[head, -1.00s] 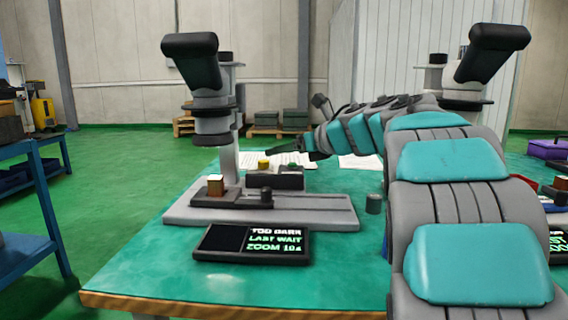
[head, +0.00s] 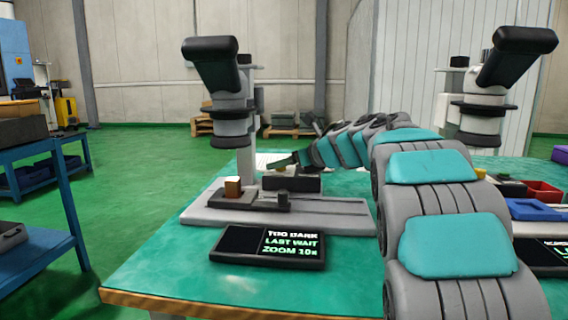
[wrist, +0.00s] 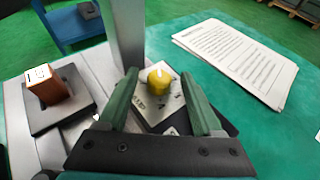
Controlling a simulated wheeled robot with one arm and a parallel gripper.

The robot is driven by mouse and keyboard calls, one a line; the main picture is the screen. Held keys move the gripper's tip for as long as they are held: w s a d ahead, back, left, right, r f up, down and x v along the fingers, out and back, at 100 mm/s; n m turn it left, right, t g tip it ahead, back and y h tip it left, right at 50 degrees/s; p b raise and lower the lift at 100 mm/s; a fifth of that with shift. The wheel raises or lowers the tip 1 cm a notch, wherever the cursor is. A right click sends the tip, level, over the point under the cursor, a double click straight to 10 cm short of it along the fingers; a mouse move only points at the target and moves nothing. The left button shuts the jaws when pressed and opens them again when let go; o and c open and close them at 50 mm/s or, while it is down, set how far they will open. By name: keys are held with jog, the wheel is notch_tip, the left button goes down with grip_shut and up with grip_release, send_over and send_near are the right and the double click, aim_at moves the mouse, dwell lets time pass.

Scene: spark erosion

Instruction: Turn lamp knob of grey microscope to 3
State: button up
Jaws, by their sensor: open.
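The grey microscope (head: 232,125) stands on its long base plate on the green table, left of centre in the head view. Its lamp knob is the yellow knob (wrist: 159,80) on a pale dial plate with small marks that I cannot read clearly. A white line on the knob points away from my gripper, toward the top of the wrist view. My gripper (wrist: 160,76) is open, its two green fingers on either side of the knob with gaps. In the head view my gripper (head: 284,161) is low over the control box. The display (head: 268,246) reads "TOO DARK", "LAST WAIT", "ZOOM 10x".
A brown block (wrist: 48,87) sits on the microscope's dark stage, left of the fingers. The microscope's column (wrist: 128,35) rises just beyond the left finger. Printed sheets (wrist: 237,58) lie at the right. A second microscope (head: 490,95) stands at the right in the head view.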

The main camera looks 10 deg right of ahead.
jog(key=shift+c, duration=0.4)
grip_shut()
jog(key=shift+s+a+m+h, duration=0.1)
jog(key=shift+m+h, duration=0.2)
jog(key=shift+h, duration=0.1)
jog(key=shift+m+t+h, duration=0.5)
jog(key=shift+m+h, duration=0.1)
jog(key=m+h+p, duration=0.2)
jog(key=m+t+h+p, duration=0.1)
jog(key=h+p, duration=0.1)
jog(key=shift+s+a+r+m, duration=0.1)
jog(key=shift+a+r+m, duration=0.15)
jog(key=shift+r+m, duration=0.1)
jog(key=m+h+p, duration=0.2)
jog(key=h, duration=0.1)
jog(key=shift+a+f+m+p, duration=0.1)
jog(key=shift+a+m+p, duration=0.05)
jog(key=shift+m+p, duration=0.15)
jog(key=shift+a+f+m+g+h, duration=0.1)
jog(key=shift+m+g+h, duration=0.05)
jog(key=shift+m+h, duration=0.5)
jog(key=shift+a+f+m+g+h, duration=0.15)
jog(key=shift+m+h, duration=0.35)
jog(key=shift+h, duration=0.25)
jog(key=shift+r+m+h, duration=0.1)
jog(key=shift+m+h, duration=0.2)
jog(key=shift+h, duration=0.1)
